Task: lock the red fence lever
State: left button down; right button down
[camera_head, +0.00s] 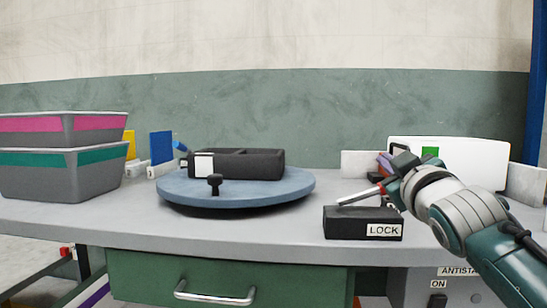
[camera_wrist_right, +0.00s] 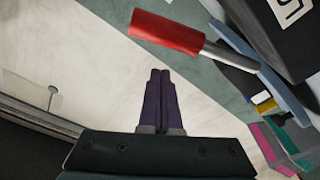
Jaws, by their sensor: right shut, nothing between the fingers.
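The fence lever is a metal rod (camera_head: 358,196) with a red handle, rising slightly to the right above a black block (camera_head: 345,224) labelled LOCK. In the head view the red handle is mostly hidden by my right gripper (camera_head: 382,162). In the right wrist view the red handle (camera_wrist_right: 166,32) lies beyond the fingertips, with its rod running right toward the dark block. My right gripper, with purple fingers (camera_wrist_right: 160,75), is shut and empty. The fingers appear apart from the handle. My left gripper is not in view.
A blue turntable (camera_head: 290,187) carries a black divided tray (camera_head: 265,163) at the table's middle. Stacked grey bins (camera_head: 40,185) stand at the left. A white box (camera_head: 480,160) stands behind my right arm. The grey tabletop (camera_head: 270,228) is clear between turntable and block.

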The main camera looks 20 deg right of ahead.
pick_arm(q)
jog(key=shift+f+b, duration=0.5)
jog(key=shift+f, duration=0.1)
pick_arm(e)
jog(key=shift+s+d+f+m+h, duration=0.25)
jog(key=shift+d+f+m, duration=0.15)
jog(key=shift+f+m, duration=0.4)
jog(key=shift+s+d+f+m+h, duration=0.2)
jog(key=shift+d+f+m, duration=0.25)
jog(key=shift+m, duration=0.55)
jog(key=shift+f, duration=0.1)
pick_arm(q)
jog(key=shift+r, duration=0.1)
